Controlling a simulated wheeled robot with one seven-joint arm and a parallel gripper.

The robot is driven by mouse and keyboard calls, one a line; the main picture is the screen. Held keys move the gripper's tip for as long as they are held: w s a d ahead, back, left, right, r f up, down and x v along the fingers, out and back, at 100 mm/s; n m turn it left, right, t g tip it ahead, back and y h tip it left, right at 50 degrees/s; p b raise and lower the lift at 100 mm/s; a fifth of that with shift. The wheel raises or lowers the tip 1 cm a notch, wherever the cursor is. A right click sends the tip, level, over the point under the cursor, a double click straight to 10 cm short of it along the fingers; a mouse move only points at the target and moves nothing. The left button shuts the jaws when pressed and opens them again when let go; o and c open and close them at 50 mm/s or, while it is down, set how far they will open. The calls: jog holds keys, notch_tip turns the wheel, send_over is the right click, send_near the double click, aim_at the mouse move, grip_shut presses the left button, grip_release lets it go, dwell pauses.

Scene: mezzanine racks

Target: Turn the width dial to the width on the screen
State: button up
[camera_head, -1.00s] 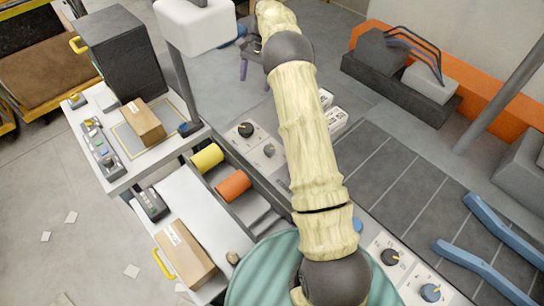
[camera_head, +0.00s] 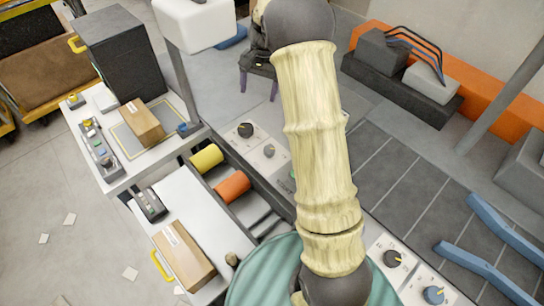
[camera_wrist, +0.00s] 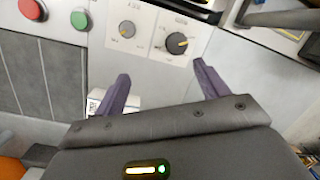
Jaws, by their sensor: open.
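A panel with a black dial (camera_head: 245,129) and a smaller grey dial (camera_head: 268,150) sits left of my arm in the head view. In the wrist view a white panel carries a large black dial (camera_wrist: 178,43) with a yellow pointer and a small grey dial (camera_wrist: 127,29). Their labels are too small to read. My gripper (camera_wrist: 163,72) is open and empty, its purple fingers spread below the dials in the picture and apart from them. It also shows in the head view (camera_head: 258,86), beyond the panel. A white screen housing (camera_head: 195,22) shows on a post; no width is readable.
Red (camera_wrist: 31,9) and green (camera_wrist: 79,19) buttons are left of the dials. Yellow (camera_head: 206,158) and orange (camera_head: 232,186) rollers and boxes stand left. Blue rails (camera_head: 485,268) lie at right.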

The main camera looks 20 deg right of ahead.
jog(key=s+a+f+n+t+h+b, duration=0.1)
jog(key=s+a+n, duration=0.1)
jog(key=s, duration=0.9)
jog(key=s+a+f+n+t+h+b, duration=0.1)
jog(key=s+n, duration=0.3)
jog(key=s, duration=0.7)
jog(key=shift+s+a+f+n+t, duration=0.35)
jog(key=shift+s+a+n+t, duration=0.05)
jog(key=shift+a+t, duration=0.15)
jog(key=s, duration=0.2)
jog(key=shift+s+a+f+n, duration=0.1)
jog(key=shift+s+f+n, duration=0.15)
jog(key=shift+s+n, duration=0.15)
